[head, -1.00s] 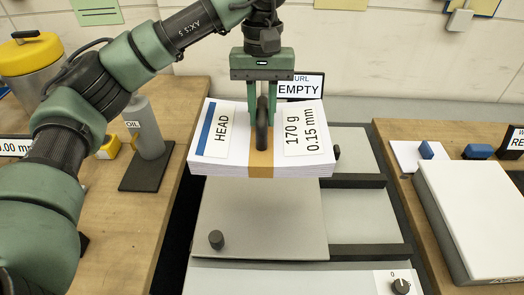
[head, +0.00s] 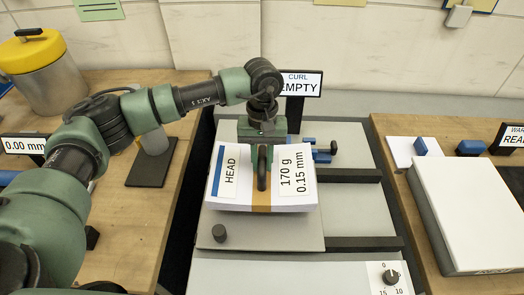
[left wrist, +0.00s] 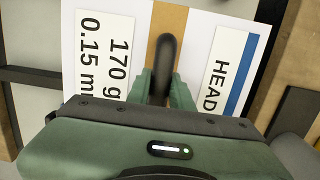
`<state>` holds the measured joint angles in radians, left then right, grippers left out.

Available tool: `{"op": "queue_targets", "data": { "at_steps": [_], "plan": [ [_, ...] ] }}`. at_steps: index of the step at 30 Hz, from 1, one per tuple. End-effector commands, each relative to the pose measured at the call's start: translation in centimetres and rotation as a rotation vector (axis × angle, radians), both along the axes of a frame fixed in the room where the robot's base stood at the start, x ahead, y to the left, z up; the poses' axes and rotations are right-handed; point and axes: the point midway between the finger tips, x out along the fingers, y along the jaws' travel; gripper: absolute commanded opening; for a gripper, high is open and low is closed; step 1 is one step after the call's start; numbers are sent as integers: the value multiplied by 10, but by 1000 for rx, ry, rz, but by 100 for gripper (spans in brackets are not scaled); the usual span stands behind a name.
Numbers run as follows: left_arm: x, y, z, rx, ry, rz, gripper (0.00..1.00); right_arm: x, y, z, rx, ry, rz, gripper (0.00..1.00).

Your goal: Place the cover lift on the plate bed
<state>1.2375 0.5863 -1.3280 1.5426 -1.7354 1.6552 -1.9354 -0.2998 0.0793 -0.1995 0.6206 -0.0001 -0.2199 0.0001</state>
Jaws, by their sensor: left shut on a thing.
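The cover lift (head: 252,204) is a white paper stack with a tan band, a black handle, and labels reading "HEAD" and "170 g 0.15 mm". My left gripper (head: 262,155) is shut on its handle (head: 262,177) from above. In the left wrist view the handle (left wrist: 165,55) stands between the fingers, over the stack (left wrist: 198,35). The grey plate bed (head: 285,235) lies below the stack, its front strip showing. The stack hides much of it, and I cannot tell whether the two touch. My right gripper is not in view.
A dark knob (head: 219,233) stands at the bed's front left, close to the stack. Blue parts (head: 320,153) and a sign reading "CURL EMPTY" (head: 300,84) are behind. A white block (head: 470,215) lies on the right bench. A dial (head: 391,276) is at the front.

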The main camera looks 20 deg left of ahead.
Motion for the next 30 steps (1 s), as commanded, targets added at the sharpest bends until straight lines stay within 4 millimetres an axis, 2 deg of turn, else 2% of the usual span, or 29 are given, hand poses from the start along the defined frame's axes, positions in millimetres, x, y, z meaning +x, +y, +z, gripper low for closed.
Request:
{"op": "queue_targets", "data": {
  "at_steps": [2, 11, 20, 21, 23, 24, 30],
  "plan": [
    [1, -1, -2, -2, -2, -1, 0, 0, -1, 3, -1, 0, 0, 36],
    [1, -1, -36, -3, -2, 0, 0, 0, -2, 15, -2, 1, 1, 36],
    [1, -1, -39, -2, -4, -1, 0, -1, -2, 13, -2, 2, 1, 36],
    [-1, 0, -43, 1, 0, 0, 24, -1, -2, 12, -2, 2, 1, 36],
    [-1, 0, -42, 1, 0, 0, 41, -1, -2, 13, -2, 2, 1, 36],
    [-1, 0, -42, 1, 0, 0, 43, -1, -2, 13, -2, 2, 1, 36],
    [-1, 0, -42, 1, 0, 0, 43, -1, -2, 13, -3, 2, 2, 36]
  ]
}}
